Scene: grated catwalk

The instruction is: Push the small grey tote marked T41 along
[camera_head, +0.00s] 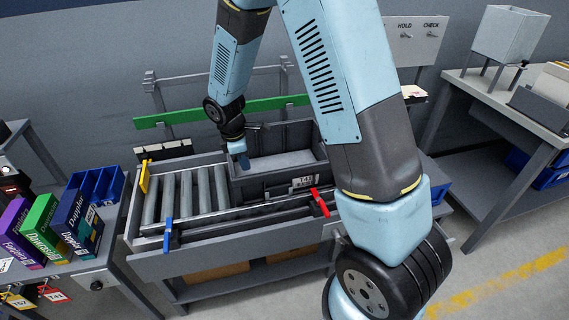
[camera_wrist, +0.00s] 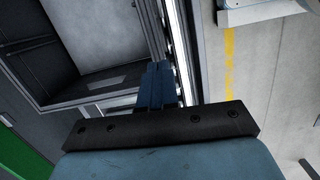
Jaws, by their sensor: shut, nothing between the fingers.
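The small grey tote (camera_head: 265,184), marked T41 on a label on its near side, sits on the roller conveyor (camera_head: 190,190), toward the right part of the bed. It is open-topped and looks empty. My gripper (camera_head: 241,161) reaches down from above at the tote's left end. Its blue fingers are shut with nothing between them. In the wrist view, the shut fingers (camera_wrist: 160,84) are beside the tote's wall (camera_wrist: 100,90). I cannot tell whether they touch it. My arm hides the right end of the conveyor in the head view.
A blue lever (camera_head: 167,234), a red lever (camera_head: 320,202) and a yellow piece (camera_head: 145,176) stick up at the conveyor's edges. A green rail (camera_head: 220,111) runs behind. A table with boxes (camera_head: 45,228) stands at left, a workbench (camera_head: 510,110) at right. Rollers left of the tote are bare.

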